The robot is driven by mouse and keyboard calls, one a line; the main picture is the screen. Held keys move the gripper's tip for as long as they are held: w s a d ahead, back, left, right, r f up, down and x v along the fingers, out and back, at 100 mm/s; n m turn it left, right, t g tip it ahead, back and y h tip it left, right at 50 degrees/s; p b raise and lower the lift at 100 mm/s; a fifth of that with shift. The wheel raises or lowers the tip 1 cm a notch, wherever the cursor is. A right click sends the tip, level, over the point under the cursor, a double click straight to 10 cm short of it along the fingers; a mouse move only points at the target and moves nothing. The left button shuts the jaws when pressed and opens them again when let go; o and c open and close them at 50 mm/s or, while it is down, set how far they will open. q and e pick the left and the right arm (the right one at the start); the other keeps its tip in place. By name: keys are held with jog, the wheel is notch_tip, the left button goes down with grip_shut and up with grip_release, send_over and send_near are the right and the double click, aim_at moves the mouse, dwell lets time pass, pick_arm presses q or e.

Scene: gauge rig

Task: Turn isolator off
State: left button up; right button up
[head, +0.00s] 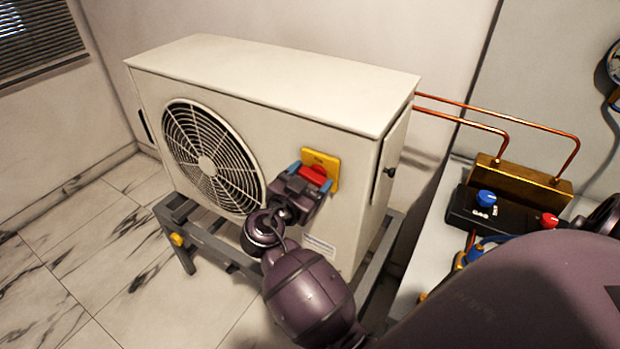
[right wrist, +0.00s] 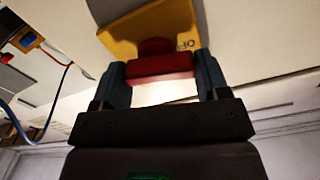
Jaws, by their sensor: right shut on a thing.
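The isolator is a red handle on a yellow plate (head: 329,159), fixed to the front of a cream outdoor unit (head: 270,90), right of its fan grille. My right gripper (head: 307,174) is at the isolator, its two blue-grey fingers shut on the red handle (head: 314,174). In the right wrist view the red handle (right wrist: 160,67) lies between the fingertips of the right gripper (right wrist: 160,78). The yellow plate (right wrist: 150,32) behind it carries the printed word OFF, seen upside down. Part of the plate is hidden by the gripper. My left gripper is not in view.
The unit stands on a grey metal frame (head: 205,243) on a marble floor. Copper pipes (head: 490,120) run right to a brass block (head: 520,180). A black manifold with a blue knob (head: 486,197) and a red knob (head: 549,220) sits on a pale bench at the right.

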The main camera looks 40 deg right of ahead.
jog(key=shift+c, duration=0.4)
jog(key=shift+n, duration=1.5)
jog(key=o, duration=0.9)
